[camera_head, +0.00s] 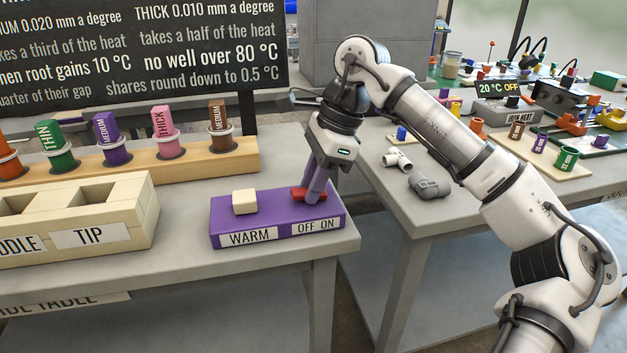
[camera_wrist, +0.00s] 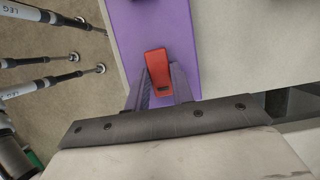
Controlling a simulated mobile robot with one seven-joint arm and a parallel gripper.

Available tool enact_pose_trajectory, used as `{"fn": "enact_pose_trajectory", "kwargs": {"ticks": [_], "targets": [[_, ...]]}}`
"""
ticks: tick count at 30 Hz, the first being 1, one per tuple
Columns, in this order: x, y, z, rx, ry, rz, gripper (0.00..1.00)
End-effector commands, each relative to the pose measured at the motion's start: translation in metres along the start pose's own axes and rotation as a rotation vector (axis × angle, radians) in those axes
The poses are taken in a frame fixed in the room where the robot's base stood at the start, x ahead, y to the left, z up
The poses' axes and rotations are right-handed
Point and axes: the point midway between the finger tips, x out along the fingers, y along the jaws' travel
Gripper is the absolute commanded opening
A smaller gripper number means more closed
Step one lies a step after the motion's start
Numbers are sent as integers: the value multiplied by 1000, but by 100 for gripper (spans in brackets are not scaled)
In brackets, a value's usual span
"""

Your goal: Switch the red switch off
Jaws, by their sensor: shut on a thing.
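The red switch (camera_head: 299,193) sits at the right end of a purple box (camera_head: 222,215) on the near table. The box front carries a WARM label (camera_head: 249,237) at left and an OFF ON label (camera_head: 317,225) below the switch. My gripper (camera_head: 314,190) points down at the switch from above, its purple-grey fingers partly hiding it. In the wrist view the red switch (camera_wrist: 157,66) lies between the two fingers of my gripper (camera_wrist: 161,88), which are shut on it. I cannot tell which way the switch is set.
A cream block (camera_head: 244,201) stands on the left part of the purple box. A cream tray (camera_head: 140,205) with TIP lettering is further left, before a wooden rack (camera_head: 240,155) of coloured plugs. Another table at right holds pipe pieces (camera_head: 430,187) and devices.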

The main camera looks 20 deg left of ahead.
Motion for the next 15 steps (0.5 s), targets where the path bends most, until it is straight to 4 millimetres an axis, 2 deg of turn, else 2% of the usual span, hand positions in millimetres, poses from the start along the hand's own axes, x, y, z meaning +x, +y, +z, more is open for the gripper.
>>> {"fn": "enact_pose_trajectory", "kwargs": {"ticks": [9, 15], "targets": [[0, 0, 8, -2, 318, 2, 1], [2, 0, 8, -1, 368, 1, 1]]}}
